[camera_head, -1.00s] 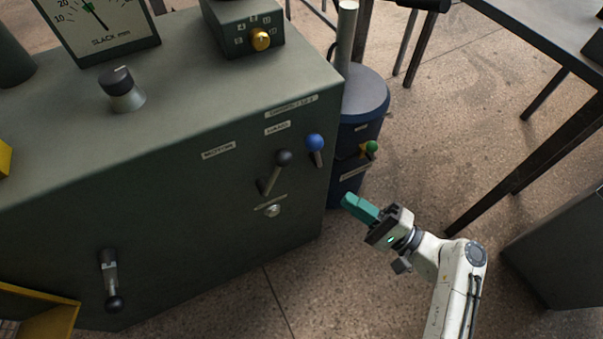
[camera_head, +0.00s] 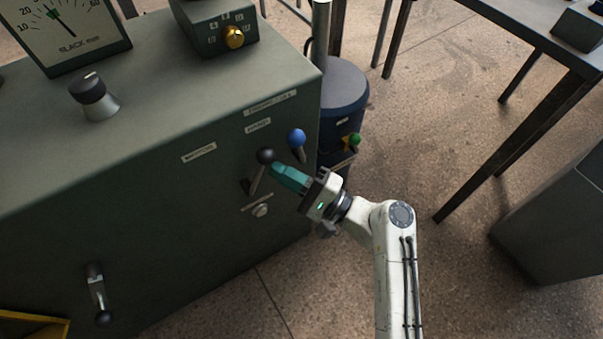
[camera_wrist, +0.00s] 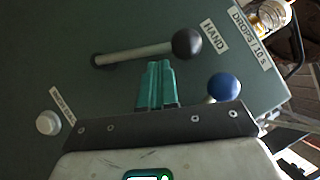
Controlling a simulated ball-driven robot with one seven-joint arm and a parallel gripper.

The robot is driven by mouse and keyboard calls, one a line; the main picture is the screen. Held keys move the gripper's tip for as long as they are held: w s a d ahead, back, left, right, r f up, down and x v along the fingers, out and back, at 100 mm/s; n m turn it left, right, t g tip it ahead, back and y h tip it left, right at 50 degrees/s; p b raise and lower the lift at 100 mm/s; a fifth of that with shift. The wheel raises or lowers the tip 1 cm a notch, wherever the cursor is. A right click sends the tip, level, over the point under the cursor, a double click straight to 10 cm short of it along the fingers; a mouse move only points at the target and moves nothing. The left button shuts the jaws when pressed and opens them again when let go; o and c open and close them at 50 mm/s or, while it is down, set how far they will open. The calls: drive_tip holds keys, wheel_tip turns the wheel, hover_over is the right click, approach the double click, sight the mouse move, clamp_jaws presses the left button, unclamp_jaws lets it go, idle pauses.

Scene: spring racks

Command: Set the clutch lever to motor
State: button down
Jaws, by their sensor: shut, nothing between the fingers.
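The clutch lever, a metal shaft with a black ball knob (camera_head: 265,156), stands on the front of the green machine. It tilts toward the HAND label (camera_head: 257,125), with the MOTOR label (camera_head: 199,152) to its left. In the wrist view the lever (camera_wrist: 135,52) lies across the upper middle, its knob near the HAND label (camera_wrist: 215,37). My gripper (camera_head: 277,171) has its teal fingers closed and empty, close to the lever's right side below the knob. In the wrist view the fingertips (camera_wrist: 160,66) are just below the shaft; I cannot tell whether they touch it.
A blue-knobbed lever (camera_head: 297,138) is close by on the right, also beside my fingers in the wrist view (camera_wrist: 223,87). A round metal button (camera_head: 261,210) is below the clutch lever. A blue drum (camera_head: 345,92) stands behind right.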

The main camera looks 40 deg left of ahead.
sight(258, 177)
drive_tip(key=shift+s+a+r, duration=0.15)
drive_tip(key=shift+s, duration=0.15)
drive_tip(key=shift+s+r+n+p, duration=0.2)
drive_tip(key=shift+n+p, duration=0.1)
drive_tip(key=shift+n, duration=0.1)
drive_tip(key=shift+s+a+r+n+h+p, duration=0.15)
drive_tip(key=shift+n+h+p, duration=0.15)
drive_tip(key=shift+h, duration=0.2)
drive_tip(key=s+n+h+p, duration=0.1)
drive_tip(key=p, duration=0.1)
drive_tip(key=s+a+r+n+h+p, duration=0.1)
drive_tip(key=n+p, duration=0.1)
drive_tip(key=s+r+n+h+p, duration=0.1)
drive_tip(key=n, duration=0.1)
drive_tip(key=shift+s+a+r+p, duration=0.2)
drive_tip(key=shift+s+a+p, duration=0.05)
drive_tip(key=shift+p, duration=0.15)
drive_tip(key=shift+s+a+f+n+h+p, duration=0.1)
drive_tip(key=shift+s+a+n+h+p, duration=0.15)
drive_tip(key=shift+s+n+p, duration=0.25)
drive_tip(key=shift+s+a+f+n+h+p, duration=0.1)
drive_tip(key=shift+s+a+n+h+p, duration=0.15)
drive_tip(key=shift+s+p, duration=0.25)
drive_tip(key=shift+s, duration=0.1)
